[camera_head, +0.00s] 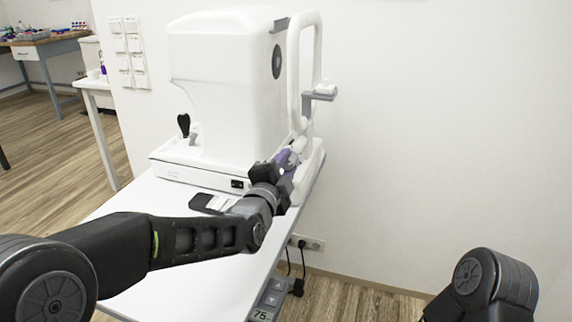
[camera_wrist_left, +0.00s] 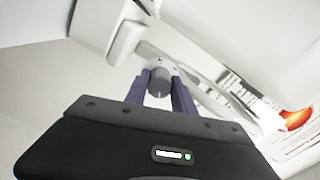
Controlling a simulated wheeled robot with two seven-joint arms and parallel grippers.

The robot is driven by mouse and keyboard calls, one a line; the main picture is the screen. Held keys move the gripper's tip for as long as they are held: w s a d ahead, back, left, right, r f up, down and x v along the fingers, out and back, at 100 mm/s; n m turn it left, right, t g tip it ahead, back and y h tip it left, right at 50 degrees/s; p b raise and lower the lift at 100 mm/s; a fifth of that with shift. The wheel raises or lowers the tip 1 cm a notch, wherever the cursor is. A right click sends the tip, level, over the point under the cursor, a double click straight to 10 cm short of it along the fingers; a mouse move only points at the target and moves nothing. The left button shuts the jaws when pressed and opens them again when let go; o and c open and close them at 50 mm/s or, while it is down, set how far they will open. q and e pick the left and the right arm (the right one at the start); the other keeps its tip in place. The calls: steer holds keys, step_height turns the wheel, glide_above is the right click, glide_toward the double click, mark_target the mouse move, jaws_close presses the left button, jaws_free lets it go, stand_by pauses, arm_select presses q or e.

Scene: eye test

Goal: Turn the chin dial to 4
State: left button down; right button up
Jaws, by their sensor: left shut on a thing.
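The white eye test machine (camera_head: 215,95) stands on a white table. Its white head-rest frame (camera_head: 300,70) rises on the right side, with a grey chin rest (camera_head: 320,96). My left gripper (camera_head: 287,160) reaches the foot of this frame. In the left wrist view, the purple fingers of my left gripper (camera_wrist_left: 160,84) are shut on a round grey knob (camera_wrist_left: 158,78), which looks like the chin dial. The gripper hides the dial in the head view. No number or mark on the dial can be read. My right gripper is out of view; only part of my right arm shows.
The white table (camera_head: 165,215) has free room at its near end. A dark flat item (camera_head: 213,203) lies beside the machine's base. A small black joystick (camera_head: 184,124) stands at the machine's left. A wall lies close on the right, with a socket and cables below.

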arm_select(q)
steer(key=c, duration=1.1)
jaws_free()
steer(key=shift+o, duration=0.2)
steer(key=v, duration=0.7)
steer(key=shift+s, duration=0.35)
steer(key=shift+a, duration=0.1)
